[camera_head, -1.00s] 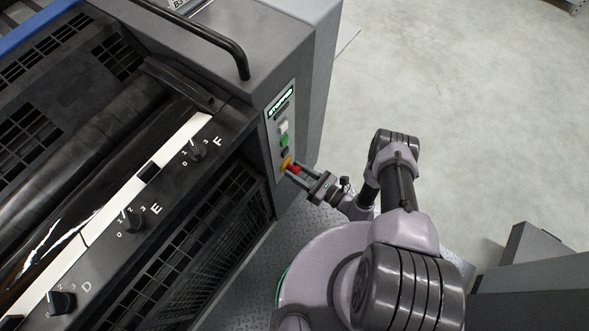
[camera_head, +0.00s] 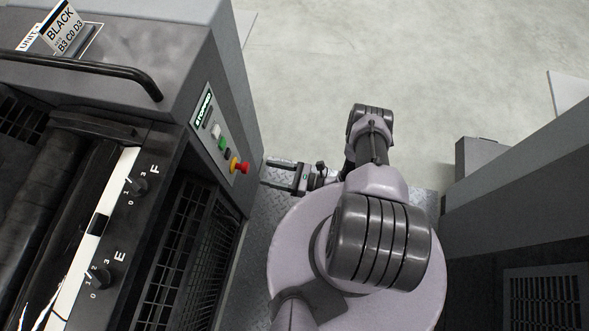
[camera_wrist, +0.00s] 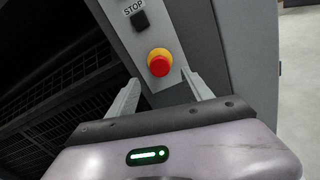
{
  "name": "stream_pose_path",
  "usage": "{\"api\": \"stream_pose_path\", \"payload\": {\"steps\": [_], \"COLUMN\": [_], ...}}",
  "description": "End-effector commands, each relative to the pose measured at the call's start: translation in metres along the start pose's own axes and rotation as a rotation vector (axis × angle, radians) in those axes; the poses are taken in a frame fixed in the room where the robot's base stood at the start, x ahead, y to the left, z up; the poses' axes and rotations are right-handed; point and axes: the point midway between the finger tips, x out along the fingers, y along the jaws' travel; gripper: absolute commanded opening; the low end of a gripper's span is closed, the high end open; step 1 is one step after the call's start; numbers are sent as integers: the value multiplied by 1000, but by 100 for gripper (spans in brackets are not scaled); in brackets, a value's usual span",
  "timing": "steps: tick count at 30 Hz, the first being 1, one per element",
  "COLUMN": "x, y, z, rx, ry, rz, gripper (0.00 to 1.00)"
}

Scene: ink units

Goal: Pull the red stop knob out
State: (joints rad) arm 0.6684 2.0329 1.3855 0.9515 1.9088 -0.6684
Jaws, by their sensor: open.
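The red stop knob (camera_head: 243,167) sits on its yellow base (camera_head: 234,164) at the lower end of the light control panel (camera_head: 216,136), on the grey machine's end face. In the wrist view the red knob (camera_wrist: 159,65) shows ahead, beyond and between my fingers, with the yellow base around it. My gripper (camera_head: 264,173) is open and empty, just right of the knob and apart from it. In the wrist view its two fingers (camera_wrist: 160,92) are spread wide. Whether the knob is in or out I cannot tell for sure.
A green button (camera_head: 223,144) and a white button (camera_head: 216,131) sit above the knob, under a lit display (camera_head: 203,108). A black handrail (camera_head: 100,68) runs along the machine top. Grey cabinets (camera_head: 520,200) stand at right. Open floor (camera_head: 400,60) lies behind.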

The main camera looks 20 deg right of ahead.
Motion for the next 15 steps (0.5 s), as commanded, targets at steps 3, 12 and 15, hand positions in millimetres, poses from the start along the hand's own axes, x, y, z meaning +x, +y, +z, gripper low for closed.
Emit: {"api": "stream_pose_path", "payload": {"steps": [3, 12, 15], "x": [-38, -85, -87], "y": [-1, 0, 1], "z": [2, 0, -1], "rx": [1, 1, 2], "ry": [-2, 0, 1], "rz": [-8, -1, 2], "gripper": [59, 59, 59]}}
